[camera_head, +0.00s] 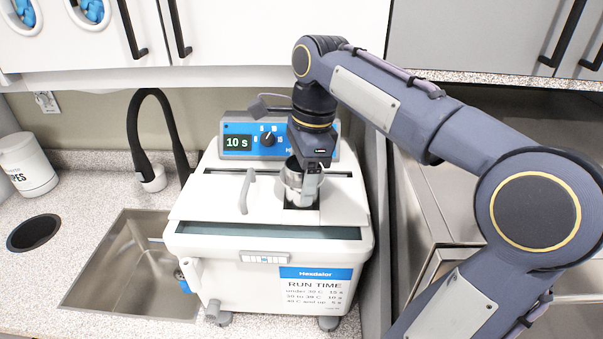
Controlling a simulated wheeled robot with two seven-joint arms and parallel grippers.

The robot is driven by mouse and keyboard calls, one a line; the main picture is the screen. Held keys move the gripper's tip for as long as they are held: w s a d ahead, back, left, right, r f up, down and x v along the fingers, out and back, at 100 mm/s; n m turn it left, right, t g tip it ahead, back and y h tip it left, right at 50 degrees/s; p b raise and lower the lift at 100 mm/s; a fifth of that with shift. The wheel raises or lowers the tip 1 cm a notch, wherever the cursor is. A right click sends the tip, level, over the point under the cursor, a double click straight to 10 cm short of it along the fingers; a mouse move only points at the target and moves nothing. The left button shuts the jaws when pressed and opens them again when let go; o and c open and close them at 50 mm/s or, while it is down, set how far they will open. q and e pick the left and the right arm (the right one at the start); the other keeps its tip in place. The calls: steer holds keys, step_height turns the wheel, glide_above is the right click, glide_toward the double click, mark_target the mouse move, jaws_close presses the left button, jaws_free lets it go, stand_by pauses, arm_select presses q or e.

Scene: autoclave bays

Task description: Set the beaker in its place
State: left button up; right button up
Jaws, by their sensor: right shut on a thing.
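A metal beaker (291,178) is in my right gripper (306,182), at an opening in the white lid of the bath machine (205,205). The gripper points down and is shut on the beaker. The gripper hides part of the beaker, and I cannot tell whether the beaker rests in the opening or hangs just above it. A dark opening (299,206) shows below the beaker. The machine's display (238,142) reads 10 s, beside a black dial (268,139). My left gripper is not in view.
A sink (120,265) with a black faucet (150,130) lies left of the machine. A white wipes tub (27,165) stands at the far left. White cabinets (270,35) hang above. Metal drawers (440,215) are at the right, behind my arm. A run-time label (315,285) is on the machine's front.

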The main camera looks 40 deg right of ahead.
steer(key=shift+f+b, duration=0.65)
steer(key=shift+f, duration=0.45)
steer(key=shift+r, duration=0.1)
steer(key=o, duration=1.1)
steer(key=r, duration=0.5)
steer(key=d+r, duration=0.1)
steer(key=r, duration=0.1)
steer(key=shift+s+r+p, duration=0.2)
steer(key=shift+r+p, duration=0.15)
steer(key=shift+p, duration=0.05)
steer(key=shift+s, duration=0.1)
